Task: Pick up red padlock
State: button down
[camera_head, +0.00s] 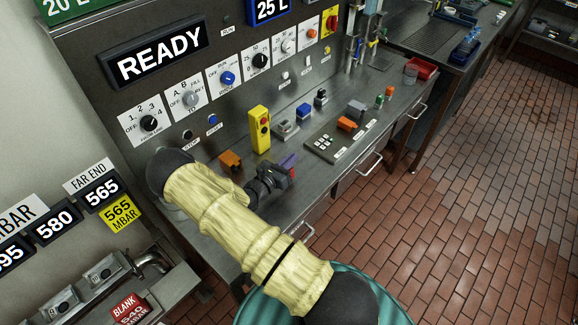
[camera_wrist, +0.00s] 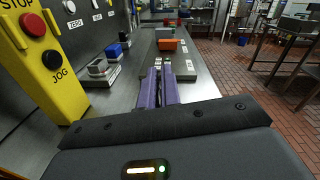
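I cannot make out a red padlock for certain. A small red-orange item (camera_head: 389,91) stands far along the steel counter in the head view, beside a small green one (camera_head: 379,102); it is too small to identify. My gripper (camera_head: 289,161) is above the near part of the counter, well short of these items. In the wrist view, its purple fingers (camera_wrist: 159,86) lie close side by side, with nothing visible between them. The gripper appears shut and empty.
A yellow pendant (camera_head: 260,129) stands left of my gripper. An orange block (camera_head: 347,124), a blue-topped box (camera_head: 303,111) and a button plate (camera_head: 325,143) occupy the counter (camera_head: 317,183). A red tray (camera_head: 421,68) sits at its far end. Tiled floor is open to the right.

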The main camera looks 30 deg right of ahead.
notch_tip(320, 180, up, 8)
jog(key=b, duration=0.1)
jog(key=shift+f, duration=0.15)
